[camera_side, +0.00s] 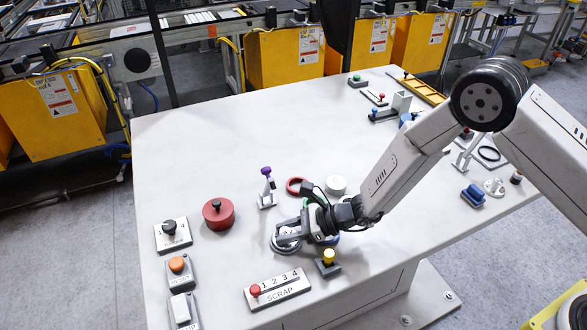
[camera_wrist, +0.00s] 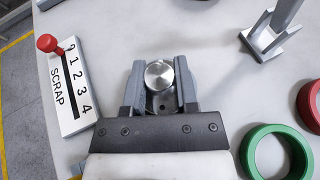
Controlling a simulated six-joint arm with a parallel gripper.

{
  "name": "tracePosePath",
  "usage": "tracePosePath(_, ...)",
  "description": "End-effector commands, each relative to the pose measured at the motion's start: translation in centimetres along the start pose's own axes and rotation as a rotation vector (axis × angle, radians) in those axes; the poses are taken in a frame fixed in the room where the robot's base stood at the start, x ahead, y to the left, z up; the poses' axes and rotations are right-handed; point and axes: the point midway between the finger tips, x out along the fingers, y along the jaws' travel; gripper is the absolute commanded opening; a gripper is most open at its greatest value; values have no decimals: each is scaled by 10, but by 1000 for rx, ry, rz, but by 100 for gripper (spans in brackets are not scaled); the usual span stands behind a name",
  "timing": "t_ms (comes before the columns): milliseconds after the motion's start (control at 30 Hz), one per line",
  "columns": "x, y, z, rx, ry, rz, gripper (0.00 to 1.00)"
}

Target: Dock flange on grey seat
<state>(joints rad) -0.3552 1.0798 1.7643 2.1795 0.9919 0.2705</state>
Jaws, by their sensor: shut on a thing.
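My gripper (camera_side: 290,234) is low over the front of the white table. In the wrist view, my gripper (camera_wrist: 160,85) is shut on a round silver metal piece (camera_wrist: 159,73), seemingly the flange; its flat top shows between the two grey fingers. Its lower part is hidden by the jaws. In the side view a pale grey round rim (camera_side: 285,249) shows under the fingertips; I cannot tell if it belongs to the flange or to a seat. I cannot pick out the grey seat for certain.
A SCRAP lever panel (camera_side: 278,289) with a red knob is close by, left of the jaws in the wrist view (camera_wrist: 70,90). A green ring (camera_wrist: 277,152), a red ring (camera_side: 296,186), a yellow-topped button (camera_side: 328,260) and a purple-topped lever (camera_side: 267,186) stand near.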

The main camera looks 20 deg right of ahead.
Motion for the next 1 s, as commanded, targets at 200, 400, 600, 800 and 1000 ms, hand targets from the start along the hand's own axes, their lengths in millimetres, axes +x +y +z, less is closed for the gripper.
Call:
tracePosePath(200,1,0,-2,0,-2,0,0)
tracePosePath(400,1,0,-2,0,-1,0,52)
tracePosePath(600,0,0,-4,1,1,0,52)
tracePosePath(800,-7,0,-4,2,2,0,52)
tracePosePath(1000,-18,0,-3,1,1,0,52)
